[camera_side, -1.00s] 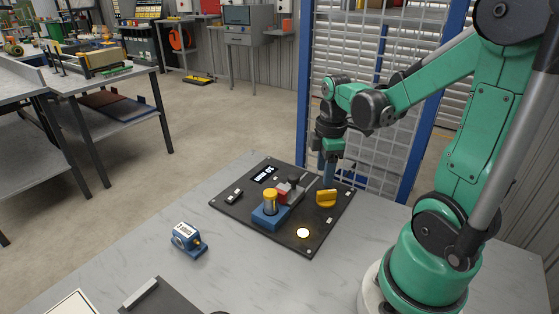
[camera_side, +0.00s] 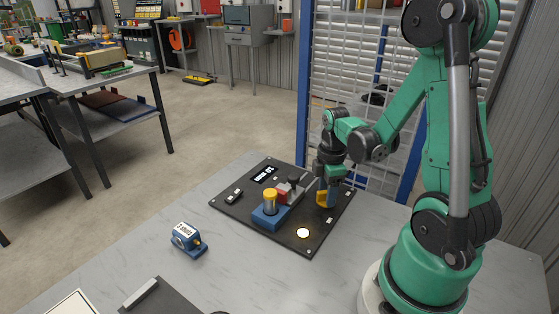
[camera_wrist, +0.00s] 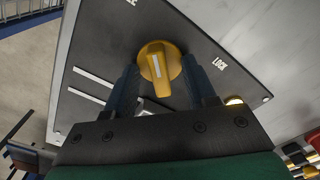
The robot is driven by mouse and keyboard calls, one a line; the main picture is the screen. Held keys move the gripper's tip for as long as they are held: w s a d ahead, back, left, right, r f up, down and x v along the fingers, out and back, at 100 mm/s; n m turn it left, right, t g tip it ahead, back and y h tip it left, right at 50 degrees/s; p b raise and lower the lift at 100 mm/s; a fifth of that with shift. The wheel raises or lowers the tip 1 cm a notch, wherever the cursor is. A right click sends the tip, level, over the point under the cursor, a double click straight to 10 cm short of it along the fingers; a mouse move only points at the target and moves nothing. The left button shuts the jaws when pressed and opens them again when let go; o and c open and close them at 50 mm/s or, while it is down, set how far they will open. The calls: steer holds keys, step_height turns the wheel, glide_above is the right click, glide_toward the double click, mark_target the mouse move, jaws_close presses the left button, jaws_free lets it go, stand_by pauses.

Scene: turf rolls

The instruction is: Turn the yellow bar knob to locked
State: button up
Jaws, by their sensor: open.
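The yellow bar knob (camera_wrist: 157,66) sits on the black panel (camera_wrist: 95,75), with a white line on its bar. In the wrist view the bar points roughly up and down, and a "LOCK" label (camera_wrist: 219,64) is to its right. My gripper (camera_wrist: 165,80) is open, with one blue finger on each side of the knob and small gaps visible. In the side view my gripper (camera_side: 327,200) is down at the panel and its fingers partly hide the knob (camera_side: 321,199).
On the panel, a blue block with a yellow-topped cylinder (camera_side: 270,208) and a red-and-grey part (camera_side: 287,191) stand left of the knob. A lit round lamp (camera_side: 303,233) is nearer the front. A blue device (camera_side: 188,238) stands on the grey table, with bare tabletop around it.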

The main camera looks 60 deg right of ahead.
steer(key=shift+c, duration=0.2)
jaws_close()
steer(key=m, duration=0.4)
steer(key=shift+m, duration=0.3)
steer(key=m, duration=0.4)
steer(key=shift+m, duration=0.3)
steer(key=m, duration=0.4)
steer(key=shift+m, duration=2.4)
